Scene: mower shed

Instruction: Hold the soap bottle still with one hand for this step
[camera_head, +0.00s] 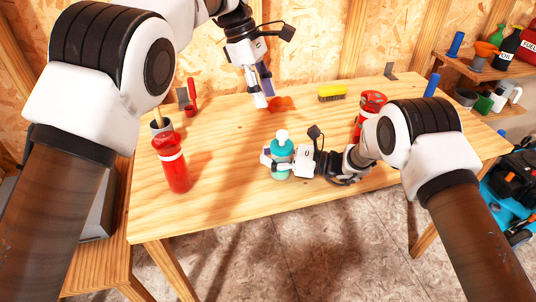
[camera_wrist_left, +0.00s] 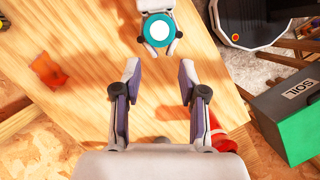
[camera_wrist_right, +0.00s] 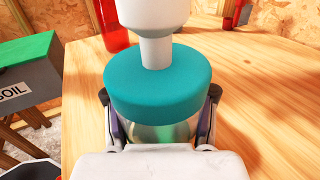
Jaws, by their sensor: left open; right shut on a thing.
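The soap bottle (camera_head: 282,146) has a teal collar, a clear lower body and a white pump top. It stands upright near the front middle of the table. My right gripper (camera_head: 280,161) is shut on its body, just below the collar; the right wrist view shows the teal collar (camera_wrist_right: 158,82) large between the fingers. My left gripper (camera_head: 263,94) is open and empty, above the table behind the bottle. In the left wrist view its spread fingers (camera_wrist_left: 158,82) stand apart from the bottle (camera_wrist_left: 158,30), which is seen from above.
A red bottle (camera_head: 172,165) stands at the table's left, by a grey cup (camera_head: 160,127). An orange cloth (camera_head: 285,104) and a yellow brush (camera_head: 332,93) lie at the back. Red containers (camera_head: 371,103) stand at the right.

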